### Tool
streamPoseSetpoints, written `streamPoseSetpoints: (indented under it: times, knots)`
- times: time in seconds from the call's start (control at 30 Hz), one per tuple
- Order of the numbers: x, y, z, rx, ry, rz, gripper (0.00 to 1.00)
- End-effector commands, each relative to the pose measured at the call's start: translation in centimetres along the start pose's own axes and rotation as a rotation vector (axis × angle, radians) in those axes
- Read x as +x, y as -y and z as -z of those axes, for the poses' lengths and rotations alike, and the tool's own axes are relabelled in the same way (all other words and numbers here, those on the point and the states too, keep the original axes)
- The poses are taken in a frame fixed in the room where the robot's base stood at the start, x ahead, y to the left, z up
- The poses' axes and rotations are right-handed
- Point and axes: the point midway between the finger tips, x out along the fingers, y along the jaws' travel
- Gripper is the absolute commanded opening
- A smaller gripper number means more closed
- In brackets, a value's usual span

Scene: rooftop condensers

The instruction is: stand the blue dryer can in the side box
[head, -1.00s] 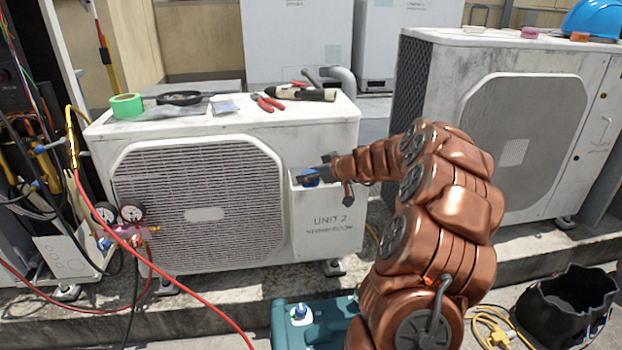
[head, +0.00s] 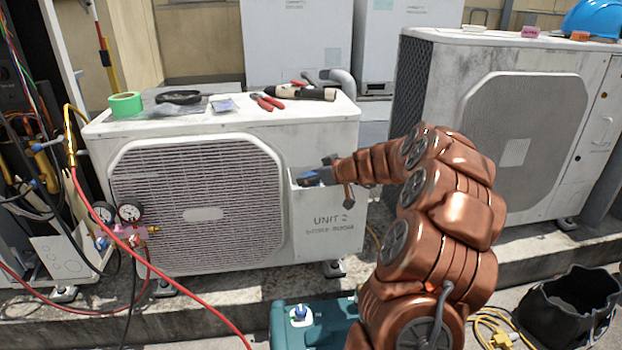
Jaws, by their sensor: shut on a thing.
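The side box (head: 327,232) is a white open-topped box marked UNIT 2 on the right front of the left condenser. The blue dryer can (head: 307,179) shows as a small blue patch at the box's mouth. Most of it is hidden by the box's front wall and my gripper. My gripper (head: 313,175) is shut on the can from the right, at rim height. Whether the can touches the box floor or stands upright cannot be seen.
Pliers (head: 268,102), a dark-handled tool (head: 303,93) and green tape (head: 126,105) lie on the left condenser. A red hose (head: 165,268) crosses the left front. A teal case (head: 315,325) and a black bucket (head: 568,308) are on the ground.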

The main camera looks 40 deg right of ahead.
Motion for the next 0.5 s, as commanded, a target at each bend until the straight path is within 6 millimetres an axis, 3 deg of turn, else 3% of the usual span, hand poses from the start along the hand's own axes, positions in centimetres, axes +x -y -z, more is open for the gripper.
streamPoseSetpoints:
  times: [0.17,0.2,0.4,0.5]
  knots:
    - [0.05,0.00,-0.08,0.000,0.000,0.000,0.19]
    - [0.05,0.00,-0.08,0.000,0.000,0.000,0.59]
    - [0.06,0.01,-0.09,0.000,0.000,0.000,0.80]
    - [0.07,0.02,-0.10,0.000,0.000,0.000,0.80]
